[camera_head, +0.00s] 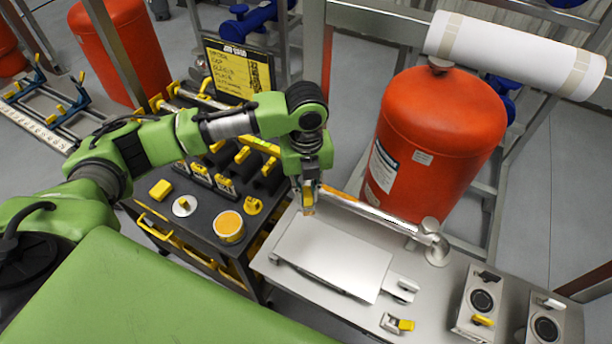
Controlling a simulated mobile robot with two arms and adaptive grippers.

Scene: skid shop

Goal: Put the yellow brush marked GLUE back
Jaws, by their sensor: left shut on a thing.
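My left gripper (309,207) points down over the left edge of the steel bench (262,262). It is shut on a small yellow thing (309,197), which fits the yellow brush. The gripper fingers hide most of it, and no GLUE marking can be read. A black cart (185,226) stands to the left of the gripper. At its back is a row of black holders (226,188) with yellow-marked fronts, too small to read. My right gripper is not in view.
On the cart are a round tin with a yellow-orange top (229,226), a white disc (185,206) and a yellow block (160,190). The bench holds a metal plate (333,256), a flanged pipe (375,214) and a latch (397,324). A red tank (440,140) stands behind.

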